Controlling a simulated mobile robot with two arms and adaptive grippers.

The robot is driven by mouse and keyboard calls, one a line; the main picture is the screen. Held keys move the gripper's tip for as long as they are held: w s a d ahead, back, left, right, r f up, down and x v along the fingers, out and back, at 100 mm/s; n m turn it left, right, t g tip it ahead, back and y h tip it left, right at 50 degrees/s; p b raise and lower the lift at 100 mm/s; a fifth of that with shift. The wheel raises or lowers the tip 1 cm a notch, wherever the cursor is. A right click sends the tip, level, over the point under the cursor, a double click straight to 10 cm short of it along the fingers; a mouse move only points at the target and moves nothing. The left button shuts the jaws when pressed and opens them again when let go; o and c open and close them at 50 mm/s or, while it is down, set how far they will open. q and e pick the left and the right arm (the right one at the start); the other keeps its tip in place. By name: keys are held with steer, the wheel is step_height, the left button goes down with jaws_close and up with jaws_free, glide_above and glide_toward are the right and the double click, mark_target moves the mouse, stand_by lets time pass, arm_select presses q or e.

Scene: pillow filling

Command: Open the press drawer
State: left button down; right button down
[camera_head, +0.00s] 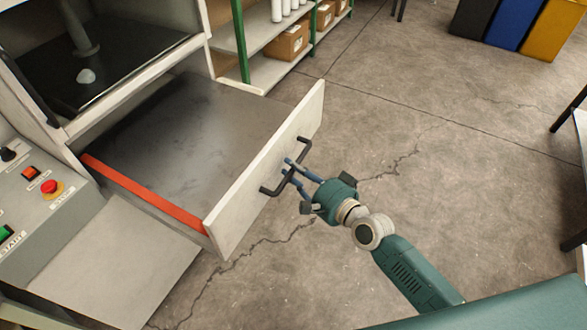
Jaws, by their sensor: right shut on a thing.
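The press drawer (262,170) is pulled out from the press at the left, with its grey inner floor (190,125) showing empty. A red strip (140,193) runs along its near side. On its white front panel is a dark bar handle (270,190). My right gripper (292,170) is at the front panel, its blue fingers shut on the handle near its middle. My left gripper is not in view.
A control panel with a red emergency button (51,187) stands at the left. Shelves with cardboard boxes (287,42) are behind the drawer. Colored bins (515,22) stand at the top right. The concrete floor (470,170) right of the drawer is clear. A table edge shows at the far right.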

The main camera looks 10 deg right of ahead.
steer(key=c, duration=1.6)
jaws_free()
steer(key=v, duration=1.2)
steer(key=s+d+f+n+g+h, duration=0.15)
steer(key=d+f, duration=0.25)
steer(key=f, duration=0.5)
steer(key=d+f+n+g+h, duration=0.1)
steer(key=d+f+h, duration=0.15)
steer(key=f, duration=0.65)
steer(key=s+d+f+n+g+h, duration=0.15)
steer(key=s+f, duration=0.25)
steer(key=f, duration=0.4)
steer(key=s+d+f+n+g+h, duration=0.1)
steer(key=s+d+f+n+g, duration=0.15)
steer(key=s+f, duration=0.45)
steer(key=s+f+n+g, duration=0.2)
steer(key=s+f, duration=0.4)
steer(key=s, duration=0.3)
steer(key=s+a+f+n+g, duration=0.1)
steer(key=s+f+n+g, duration=0.1)
steer(key=s+f, duration=0.4)
steer(key=s+a+f+n+g+h, duration=0.1)
steer(key=s+f+n+g, duration=0.1)
steer(key=s+f, duration=0.5)
steer(key=shift+s+n, duration=0.65)
steer(key=shift+s, duration=2.05)
